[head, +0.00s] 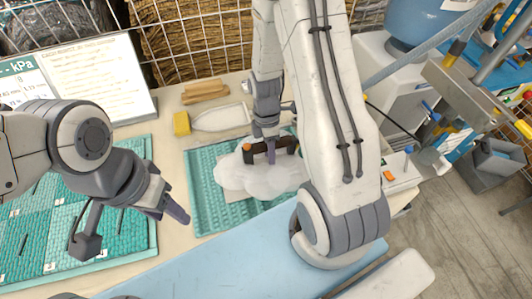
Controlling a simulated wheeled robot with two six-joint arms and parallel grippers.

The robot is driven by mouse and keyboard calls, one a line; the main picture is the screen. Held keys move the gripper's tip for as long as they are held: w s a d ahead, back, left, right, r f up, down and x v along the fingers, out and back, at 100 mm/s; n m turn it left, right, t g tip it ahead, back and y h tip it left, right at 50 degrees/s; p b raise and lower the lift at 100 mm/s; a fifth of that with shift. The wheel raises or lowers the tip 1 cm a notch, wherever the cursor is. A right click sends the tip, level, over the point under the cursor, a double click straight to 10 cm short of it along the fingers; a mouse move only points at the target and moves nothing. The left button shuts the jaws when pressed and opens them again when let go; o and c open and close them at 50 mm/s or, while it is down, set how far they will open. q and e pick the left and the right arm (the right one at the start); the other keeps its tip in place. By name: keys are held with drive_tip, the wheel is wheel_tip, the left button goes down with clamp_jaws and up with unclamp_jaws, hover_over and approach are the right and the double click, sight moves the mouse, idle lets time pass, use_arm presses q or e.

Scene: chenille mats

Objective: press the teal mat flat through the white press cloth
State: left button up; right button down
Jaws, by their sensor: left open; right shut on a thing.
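The teal mat (205,205) lies on the table in the middle of the head view, with its left side and front bare. White puffs like steam (262,178) cover its centre, so the press cloth is mostly hidden; a small pale grey patch (238,196) shows at their front edge and may be the cloth. My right gripper (270,152) is shut on the dark handle of an iron (254,156) with an orange knob, above the mat. The iron's underside is hidden, so contact is unclear. My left gripper (172,208) is open and empty, left of the mat.
Several teal mats lie in a tray (118,255) at left. Behind the teal mat are a white pointed rest (220,117), a yellow block (181,124) and brown rolls (204,91). A light blue board (225,262) lies in front. A control box (400,172) stands right.

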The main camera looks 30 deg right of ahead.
drive_tip(key=shift+r, duration=0.25)
wheel_tip(320, 180, up, 8)
drive_tip(key=p, duration=0.7)
drive_tip(key=shift+f, duration=0.1)
